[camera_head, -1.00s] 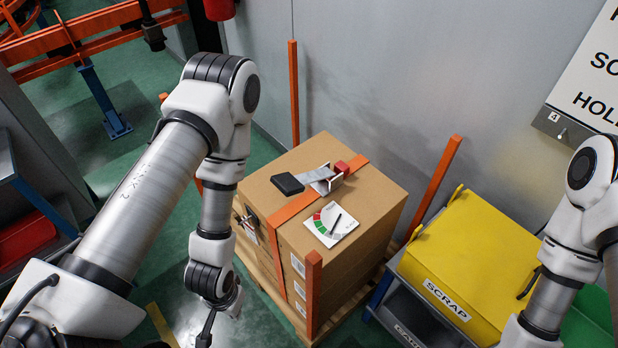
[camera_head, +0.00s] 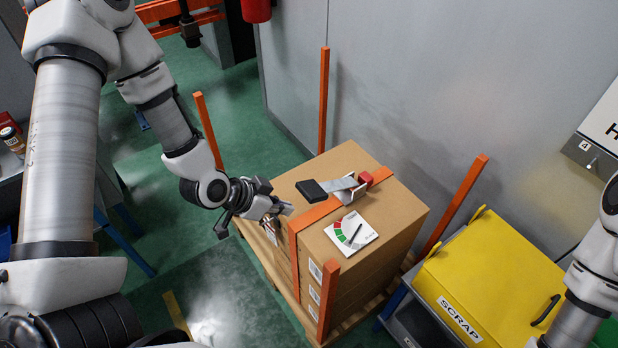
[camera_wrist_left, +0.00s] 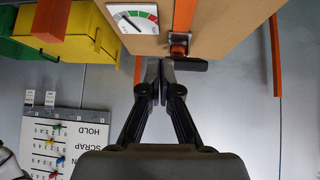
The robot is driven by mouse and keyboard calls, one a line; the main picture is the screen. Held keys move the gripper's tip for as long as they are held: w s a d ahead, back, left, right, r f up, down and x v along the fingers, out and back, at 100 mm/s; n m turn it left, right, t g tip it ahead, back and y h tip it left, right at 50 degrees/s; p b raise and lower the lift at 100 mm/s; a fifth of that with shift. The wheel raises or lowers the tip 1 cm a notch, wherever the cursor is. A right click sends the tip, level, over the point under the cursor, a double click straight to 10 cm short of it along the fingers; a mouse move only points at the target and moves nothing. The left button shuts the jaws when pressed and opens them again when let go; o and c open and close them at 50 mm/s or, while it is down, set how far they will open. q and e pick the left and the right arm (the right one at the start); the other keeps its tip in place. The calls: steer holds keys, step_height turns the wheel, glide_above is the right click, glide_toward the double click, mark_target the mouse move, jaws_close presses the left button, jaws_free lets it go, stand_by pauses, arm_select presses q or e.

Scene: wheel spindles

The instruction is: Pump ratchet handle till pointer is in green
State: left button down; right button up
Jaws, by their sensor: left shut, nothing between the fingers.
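The ratchet sits on the orange strap (camera_head: 318,214) on top of the carton stack. It has a black handle grip (camera_head: 311,192), a metal bracket (camera_head: 347,190) and a red block (camera_head: 365,178). A white gauge card (camera_head: 368,236) with red and green sectors lies in front of it. Its black pointer (camera_head: 355,234) seems to be in the pale part, outside the green. My left gripper (camera_head: 287,209) is shut and empty, at the carton's left top edge, apart from the handle. In the left wrist view its fingertips (camera_wrist_left: 153,72) are together, left of the black grip (camera_wrist_left: 190,64). My right gripper is out of view.
Orange posts stand around the carton stack (camera_head: 405,210), including a front one (camera_head: 326,300) and a right one (camera_head: 455,207). A yellow scrap bin (camera_head: 490,275) is to the right. A grey wall is behind.

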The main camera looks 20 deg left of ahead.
arm_select(q)
steer(key=w+a+r+t, duration=0.1)
steer(key=w+r, duration=0.3)
steer(key=r, duration=0.4)
steer(key=shift+w+n+t, duration=0.2)
steer(key=shift+n+t, duration=0.1)
steer(key=shift+t, duration=0.4)
steer(key=shift+a, duration=0.1)
steer(key=p, duration=0.2)
glide_above(309, 189)
steer(key=w+d, duration=0.1)
steer(key=f, duration=0.6)
steer(key=shift+w+f, duration=0.2)
steer(key=shift+s+a+f+p, duration=0.2)
steer(key=shift+s+f, duration=0.1)
steer(key=shift+f, duration=0.3)
steer(key=shift+s+a+f+p, duration=0.1)
steer(key=shift+s+a+f, duration=0.15)
steer(key=shift+f, duration=0.35)
steer(key=shift+s+a+f, duration=0.15)
steer(key=shift+s+f, duration=0.1)
steer(key=shift+f, duration=0.2)
